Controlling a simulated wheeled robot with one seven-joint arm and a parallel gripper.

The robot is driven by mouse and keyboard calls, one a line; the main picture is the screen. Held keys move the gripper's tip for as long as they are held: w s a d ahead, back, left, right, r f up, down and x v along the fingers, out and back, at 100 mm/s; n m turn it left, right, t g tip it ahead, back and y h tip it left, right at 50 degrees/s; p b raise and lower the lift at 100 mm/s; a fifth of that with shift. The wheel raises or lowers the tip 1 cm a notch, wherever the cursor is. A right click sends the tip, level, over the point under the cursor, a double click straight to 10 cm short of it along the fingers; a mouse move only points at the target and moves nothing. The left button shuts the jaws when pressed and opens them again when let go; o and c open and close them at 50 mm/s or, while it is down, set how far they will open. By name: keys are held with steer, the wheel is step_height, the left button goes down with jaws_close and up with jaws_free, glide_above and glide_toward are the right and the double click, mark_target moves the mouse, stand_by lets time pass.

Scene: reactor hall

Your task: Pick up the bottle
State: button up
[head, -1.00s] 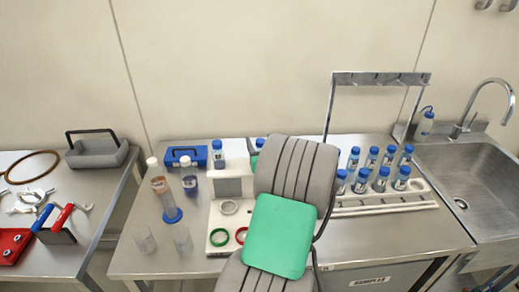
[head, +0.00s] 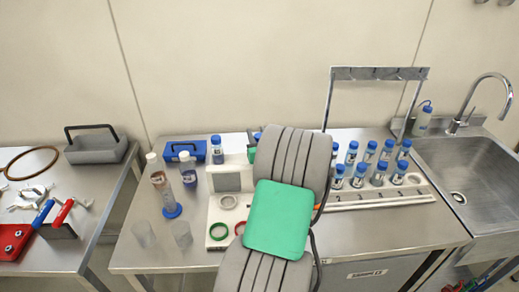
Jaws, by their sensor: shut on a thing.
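A blue-capped bottle (head: 257,135) shows only as its cap, just left of my arm; my arm hides its body. A small green part of my gripper (head: 252,154) sits right below that cap. My arm hides the fingertips, and my gripper is shut on the bottle. Another blue-capped bottle (head: 217,150) stands upright to the left, behind the white stand. Several more blue-capped bottles (head: 371,152) stand upright in a white rack (head: 385,197) to the right of my arm.
A blue box (head: 185,150), a white-capped bottle (head: 187,168), a cylinder on a blue base (head: 171,211) and clear beakers (head: 182,233) stand left of the white stand (head: 220,201). A metal frame (head: 332,100) rises behind the rack. A sink (head: 470,190) lies right.

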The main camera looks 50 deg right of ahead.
jaws_close()
steer(key=shift+r, duration=0.1)
steer(key=shift+r, duration=0.25)
steer(key=s+a+r+b, duration=0.1)
steer(key=s+r+b, duration=0.5)
steer(key=s+r, duration=0.6)
steer(key=shift+s+a+r, duration=0.15)
steer(key=shift+s+a, duration=0.2)
steer(key=shift+s, duration=0.65)
steer(key=o, duration=0.6)
jaws_free()
steer(key=shift+c, duration=0.2)
jaws_close()
